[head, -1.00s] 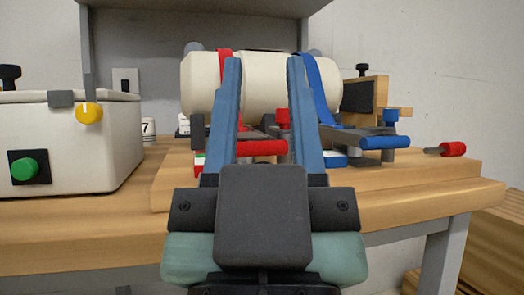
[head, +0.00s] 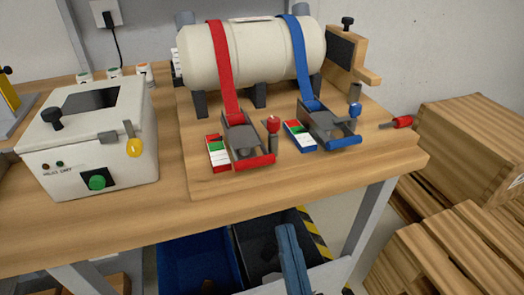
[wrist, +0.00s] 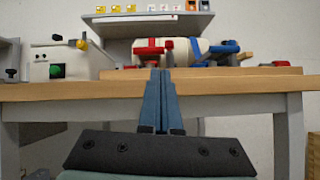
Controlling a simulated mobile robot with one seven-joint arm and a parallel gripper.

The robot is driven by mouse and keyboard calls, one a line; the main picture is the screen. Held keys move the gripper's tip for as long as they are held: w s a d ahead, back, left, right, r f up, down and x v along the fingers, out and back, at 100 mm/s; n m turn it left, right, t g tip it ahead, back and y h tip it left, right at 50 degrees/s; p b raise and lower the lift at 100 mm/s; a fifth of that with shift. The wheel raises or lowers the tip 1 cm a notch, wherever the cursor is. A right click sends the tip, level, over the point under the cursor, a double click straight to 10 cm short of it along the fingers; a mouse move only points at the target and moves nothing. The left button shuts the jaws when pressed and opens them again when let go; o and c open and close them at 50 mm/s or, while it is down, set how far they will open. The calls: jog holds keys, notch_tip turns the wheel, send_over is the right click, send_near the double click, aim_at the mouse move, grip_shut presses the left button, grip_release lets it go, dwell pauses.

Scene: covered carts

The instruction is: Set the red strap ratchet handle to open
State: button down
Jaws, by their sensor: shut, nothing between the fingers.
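The red strap (head: 225,70) runs over a cream cylinder (head: 255,52) and down to the red strap's ratchet (head: 240,138). The ratchet's red-ended handle (head: 253,161) lies low toward the table's front edge. A red-knobbed post (head: 273,125) stands at its right. A red, white and green label strip (head: 218,152) lies at its left. My gripper (head: 285,228) is low in the head view, below and apart from the ratchet. In the wrist view my gripper (wrist: 161,72) is shut and empty, with red parts (wrist: 150,48) beyond its tips.
A blue strap's ratchet (head: 328,127) sits close at the right. A white box (head: 90,140) with a green button stands at the left. A red-handled tool (head: 400,122) sticks out at the right. Dark bins (head: 200,262) are under the table; wooden crates (head: 465,150) stand at right.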

aim_at(262, 201)
jog(key=w+a+r, duration=0.1)
jog(key=w, duration=0.1)
jog(key=w+a+r+n+p, duration=0.1)
jog(key=w+r, duration=0.1)
jog(key=w+a+r+n+y, duration=0.1)
jog(key=w, duration=0.1)
jog(key=shift+w+a+r+g, duration=0.15)
jog(key=shift+w+a+g, duration=0.1)
jog(key=shift+a+g, duration=0.15)
jog(key=shift+r+p, duration=0.15)
jog(key=shift+p, duration=0.35)
jog(key=shift+r+p, duration=0.2)
jog(key=shift+p, duration=0.2)
jog(key=shift+s+d+r+g+p, duration=0.1)
jog(key=shift+g+p, duration=0.2)
jog(key=shift+p, duration=0.25)
